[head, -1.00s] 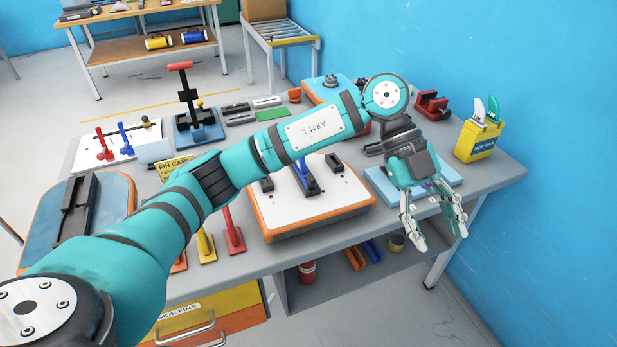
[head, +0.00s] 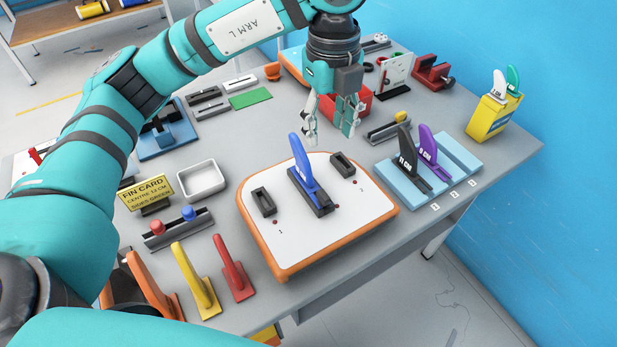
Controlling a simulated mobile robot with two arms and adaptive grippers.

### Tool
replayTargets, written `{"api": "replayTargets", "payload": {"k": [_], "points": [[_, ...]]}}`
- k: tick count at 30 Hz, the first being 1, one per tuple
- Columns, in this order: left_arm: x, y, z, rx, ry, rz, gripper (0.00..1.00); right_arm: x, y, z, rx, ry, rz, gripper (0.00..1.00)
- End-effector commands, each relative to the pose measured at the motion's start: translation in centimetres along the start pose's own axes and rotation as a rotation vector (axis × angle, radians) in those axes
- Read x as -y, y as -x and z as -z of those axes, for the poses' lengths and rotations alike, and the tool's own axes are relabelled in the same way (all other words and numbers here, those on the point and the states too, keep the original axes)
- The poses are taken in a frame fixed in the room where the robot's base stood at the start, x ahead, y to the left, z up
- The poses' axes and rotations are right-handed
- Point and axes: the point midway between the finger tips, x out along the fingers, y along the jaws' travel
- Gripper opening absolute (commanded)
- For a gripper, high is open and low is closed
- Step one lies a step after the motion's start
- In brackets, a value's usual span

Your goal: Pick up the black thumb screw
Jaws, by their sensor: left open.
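I cannot make out a black thumb screw for certain; my left arm and gripper cover part of the table's back. My left gripper (head: 331,132) is open and empty, fingers pointing down, above the table behind the white-topped board (head: 335,232). A dark rail with a yellow knob (head: 402,117) lies right of the gripper. Another dark rail (head: 178,230) at the left carries a red knob (head: 158,227) and a blue knob (head: 188,212). My right gripper is not in view.
A blue fin (head: 302,160) stands in the board's middle slot. A red bin (head: 352,103) is behind the gripper. Black (head: 406,150) and purple (head: 428,165) fins stand on a light-blue rack at right. A white tray (head: 201,180) and a fin card (head: 146,190) are at left.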

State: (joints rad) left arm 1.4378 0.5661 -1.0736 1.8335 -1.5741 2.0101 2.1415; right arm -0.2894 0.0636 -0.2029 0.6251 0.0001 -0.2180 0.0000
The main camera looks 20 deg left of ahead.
Motion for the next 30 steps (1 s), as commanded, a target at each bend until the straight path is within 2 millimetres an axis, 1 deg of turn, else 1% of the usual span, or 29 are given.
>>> {"api": "replayTargets", "payload": {"k": [2, 5, 10, 13, 15, 18, 23, 26, 30], "points": [[-0.1, -0.8, 0.1, -0.002, -0.003, -0.004, 0.45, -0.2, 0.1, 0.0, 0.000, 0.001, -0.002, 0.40], [-0.1, -2.7, 0.2, -0.004, -0.004, -0.006, 0.45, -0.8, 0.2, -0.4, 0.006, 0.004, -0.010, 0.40], [-0.1, -6.5, 0.2, -0.006, -0.004, -0.005, 0.45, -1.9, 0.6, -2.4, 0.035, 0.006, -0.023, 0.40], [-0.2, -8.4, 0.1, -0.003, -0.001, -0.007, 0.45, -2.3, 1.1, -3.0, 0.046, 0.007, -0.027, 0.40], [-0.2, -9.7, 0.1, -0.002, -0.002, -0.005, 0.45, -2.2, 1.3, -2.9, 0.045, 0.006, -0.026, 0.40], [-0.1, -11.1, 0.1, -0.002, -0.001, -0.004, 0.45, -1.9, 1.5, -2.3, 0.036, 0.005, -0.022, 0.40], [-0.1, -12.1, 0.1, -0.001, -0.002, -0.001, 0.45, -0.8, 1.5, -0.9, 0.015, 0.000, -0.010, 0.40], [-0.4, -12.9, 0.3, -0.003, -0.003, -0.005, 0.45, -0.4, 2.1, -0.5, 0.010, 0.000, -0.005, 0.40], [-0.9, -14.9, 0.7, -0.003, -0.003, -0.007, 0.45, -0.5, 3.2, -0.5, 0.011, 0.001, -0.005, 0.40]]}}
